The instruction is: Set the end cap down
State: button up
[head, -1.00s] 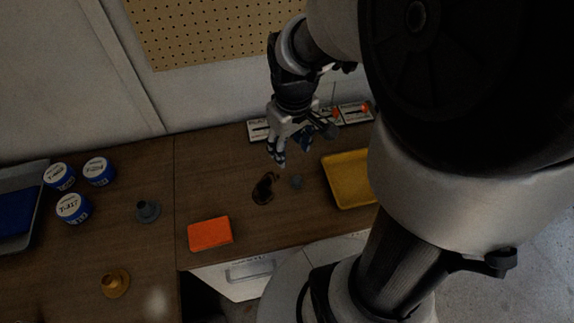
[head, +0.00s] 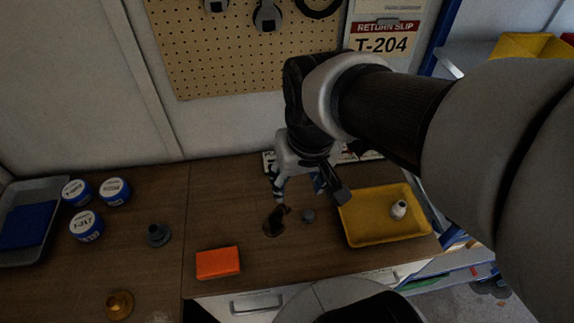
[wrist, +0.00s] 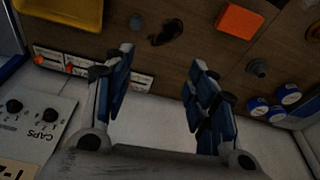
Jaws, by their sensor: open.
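My gripper (head: 299,193) is open and empty above the back of the wooden bench; its two blue-padded fingers are spread in the wrist view (wrist: 161,58). Nothing is between the fingers.
A yellow tray (head: 370,240) holding a white bottle-like piece (head: 398,210) stands right. An orange block (head: 218,263), a grey flanged piece (head: 158,235), a brass flanged piece (head: 119,305), blue-and-white tins (head: 86,226) and a grey tray (head: 50,258) lie left. A pegboard wall (head: 215,60) stands behind.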

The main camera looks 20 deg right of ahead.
jog(key=w+d+f+m+g, duration=0.3)
jog(key=w+d+f, duration=0.45)
jog(key=f, duration=0.35)
jog(key=b, duration=0.3)
send_over(309, 212)
notch_tip(309, 212, down, 11)
jog(key=shift+w+f, duration=0.15)
jog(key=shift+f+b, duration=1.35)
jog(key=shift+f, duration=1.65)
jog(key=shift+r, duration=0.1)
jog(key=shift+s, duration=0.2)
jog(key=c, duration=1)
jog(key=shift+o, duration=0.2)
jog(key=shift+r, duration=0.1)
